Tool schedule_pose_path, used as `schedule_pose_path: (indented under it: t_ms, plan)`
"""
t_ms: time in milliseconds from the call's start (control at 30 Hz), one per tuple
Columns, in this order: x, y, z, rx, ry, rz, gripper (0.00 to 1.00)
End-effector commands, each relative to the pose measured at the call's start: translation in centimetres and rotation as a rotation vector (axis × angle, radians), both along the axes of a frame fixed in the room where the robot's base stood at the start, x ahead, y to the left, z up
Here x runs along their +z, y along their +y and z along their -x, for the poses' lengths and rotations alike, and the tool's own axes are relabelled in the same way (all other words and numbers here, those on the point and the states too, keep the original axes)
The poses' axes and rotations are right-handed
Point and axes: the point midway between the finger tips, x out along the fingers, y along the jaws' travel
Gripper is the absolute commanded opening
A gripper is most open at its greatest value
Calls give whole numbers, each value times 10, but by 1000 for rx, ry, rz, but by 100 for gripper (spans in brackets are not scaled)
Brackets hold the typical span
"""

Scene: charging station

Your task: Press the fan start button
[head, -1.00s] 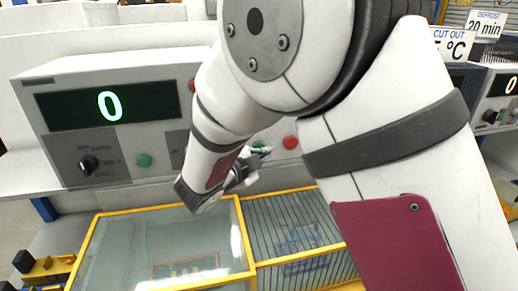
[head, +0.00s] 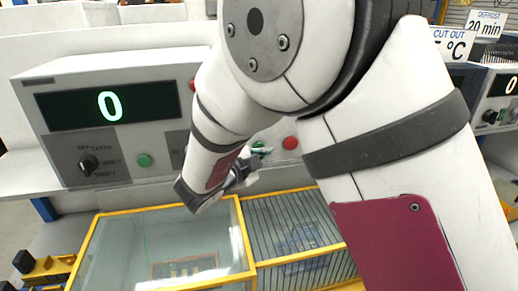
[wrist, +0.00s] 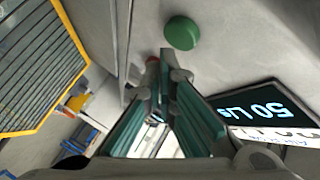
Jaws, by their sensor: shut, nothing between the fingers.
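A round green button (wrist: 182,33) stands out from the pale panel in the wrist view, just beyond my fingertips and a little to the right. My gripper (wrist: 167,70) has its fingers together and empty. A gap to the green button shows, and I see no contact. In the head view my gripper (head: 262,152) is in front of the panel, next to a green button (head: 258,145) partly hidden by it. A red button (head: 290,142) is just right of it. No label naming the fan shows beside these buttons.
A display (wrist: 262,108) lies right of my fingers in the wrist view. At left, the panel has a display reading 0 (head: 108,105), a knob (head: 89,163) and another green button (head: 144,160). Below is a yellow-framed glass case (head: 240,235). My arm hides the middle of the panel.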

Motion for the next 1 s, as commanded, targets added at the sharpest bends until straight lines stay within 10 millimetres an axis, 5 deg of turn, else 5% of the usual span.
schedule_pose_path:
  t_ms: [1000]
  plan:
    - [0,3,-10,0,0,0,0]
